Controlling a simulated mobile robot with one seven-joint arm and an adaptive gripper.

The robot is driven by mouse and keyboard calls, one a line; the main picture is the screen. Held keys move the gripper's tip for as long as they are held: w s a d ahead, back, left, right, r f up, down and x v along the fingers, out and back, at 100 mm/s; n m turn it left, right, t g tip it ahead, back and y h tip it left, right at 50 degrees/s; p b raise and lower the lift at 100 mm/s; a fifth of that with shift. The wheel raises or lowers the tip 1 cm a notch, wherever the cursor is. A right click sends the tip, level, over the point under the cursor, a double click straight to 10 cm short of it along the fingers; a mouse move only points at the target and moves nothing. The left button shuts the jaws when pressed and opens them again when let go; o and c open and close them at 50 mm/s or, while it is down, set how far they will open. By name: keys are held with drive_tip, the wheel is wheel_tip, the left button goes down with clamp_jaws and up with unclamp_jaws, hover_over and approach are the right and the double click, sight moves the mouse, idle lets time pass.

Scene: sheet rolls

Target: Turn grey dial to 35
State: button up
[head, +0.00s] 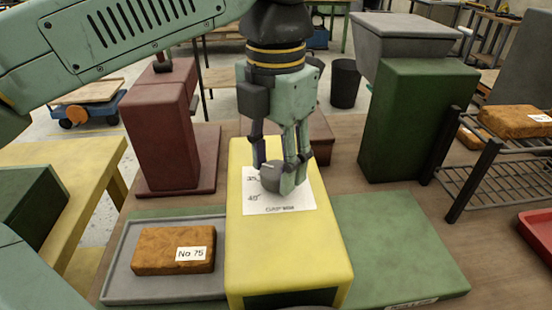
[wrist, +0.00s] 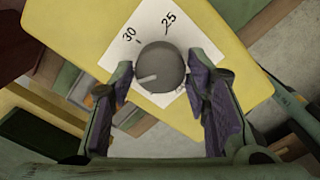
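The grey dial (head: 271,178) sits on a white scale card (head: 292,200) on top of a yellow block (head: 290,262). In the head view, 35 and 40 show left of the dial. In the wrist view the round dial (wrist: 160,66) has a pale pointer mark towards the lower left; 30 and 25 show above it, and other numbers are hidden. My gripper (head: 276,166) points down over the dial. In the wrist view its fingers (wrist: 158,77) stand apart on either side of the dial, with a narrow gap visible at the left.
A grey tray (head: 118,288) with an orange-brown block (head: 172,251) labelled No 75 lies left of the yellow block. A dark red block (head: 160,130) stands behind left, a green block (head: 415,120) behind right. A wire rack (head: 480,180) is at right.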

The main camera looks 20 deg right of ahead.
sight(276, 170)
drive_tip(key=o, duration=0.3)
drive_tip(key=shift+r, duration=0.1)
wheel_tip(276, 170, up, 7)
drive_tip(key=shift+r, duration=0.15)
idle(0.4)
idle(0.4)
